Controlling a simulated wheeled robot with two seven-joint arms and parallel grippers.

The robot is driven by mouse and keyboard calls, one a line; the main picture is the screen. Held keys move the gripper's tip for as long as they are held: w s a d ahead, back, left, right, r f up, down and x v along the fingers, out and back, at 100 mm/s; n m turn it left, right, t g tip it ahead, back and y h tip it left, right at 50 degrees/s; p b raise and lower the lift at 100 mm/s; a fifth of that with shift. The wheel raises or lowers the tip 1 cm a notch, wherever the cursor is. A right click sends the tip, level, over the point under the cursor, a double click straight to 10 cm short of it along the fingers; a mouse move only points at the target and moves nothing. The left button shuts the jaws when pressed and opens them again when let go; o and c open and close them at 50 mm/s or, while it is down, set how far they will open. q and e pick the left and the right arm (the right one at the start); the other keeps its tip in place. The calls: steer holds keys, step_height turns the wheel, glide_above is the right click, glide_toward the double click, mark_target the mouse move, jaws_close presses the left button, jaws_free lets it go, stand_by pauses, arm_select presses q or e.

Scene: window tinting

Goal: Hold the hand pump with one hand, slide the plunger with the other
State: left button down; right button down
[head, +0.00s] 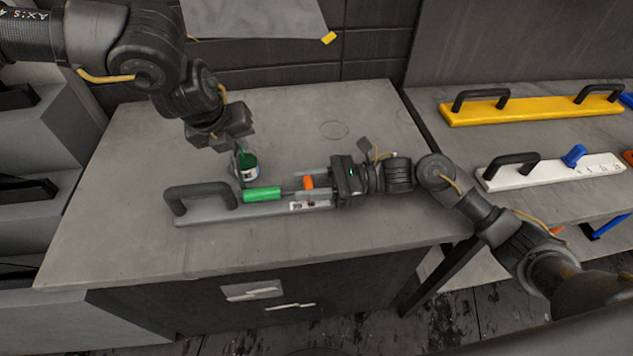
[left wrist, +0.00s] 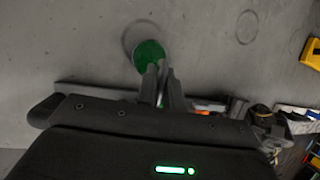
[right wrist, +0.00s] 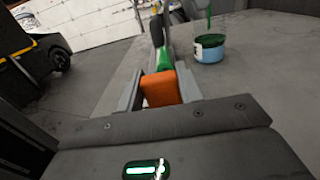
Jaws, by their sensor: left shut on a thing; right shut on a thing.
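The hand pump has a long grey base (head: 190,213) with a black handle (head: 200,192) at its left end, lying along the grey table. A green cylinder (head: 262,194) and an orange block (head: 308,183) sit on it. My right gripper (right wrist: 160,88) is shut on the orange block, from the pump's right end.
A yellow bar with handles (head: 530,108) and a white bar with a blue knob (head: 550,172) lie on the right-hand shelf. The back of the table (head: 300,110) and its front strip are clear.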

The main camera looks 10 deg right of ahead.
steer(key=c, duration=0.9)
jaws_free()
steer(key=shift+d, duration=0.1)
steer(key=shift+d, duration=0.15)
steer(key=d, duration=1.1)
steer(key=shift+d, duration=0.35)
steer(key=shift+c, duration=0.3)
